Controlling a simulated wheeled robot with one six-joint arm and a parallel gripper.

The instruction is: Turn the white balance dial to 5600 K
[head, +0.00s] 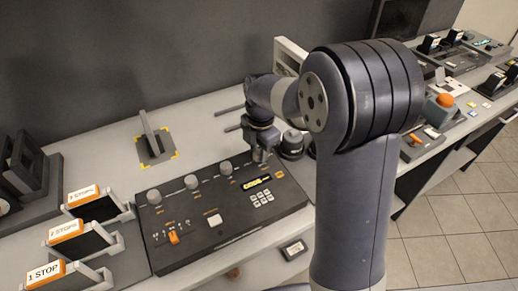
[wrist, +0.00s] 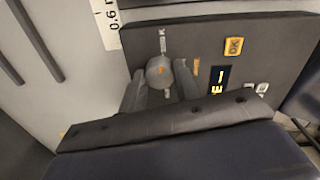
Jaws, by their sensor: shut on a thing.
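A dark control console (head: 215,236) lies on the grey bench and carries a row of grey dials. Three dials show in the head view: the left (head: 154,197), the middle (head: 191,182) and the right one (head: 225,168). My gripper (head: 262,155) is at the console's far right end, past these three. In the wrist view my gripper (wrist: 160,88) has its two fingers on either side of a round grey dial (wrist: 160,71) with a small orange mark, shut on it. The gripper hides this dial in the head view. Its scale is too small to read.
A lit yellow display (head: 257,183), small keys (head: 263,197) and an orange lever (head: 173,237) are on the console. STOP-labelled stands (head: 88,238) are at the left. A grey upright handle (head: 150,133) stands behind. An OK button (wrist: 234,46) is right of the dial.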

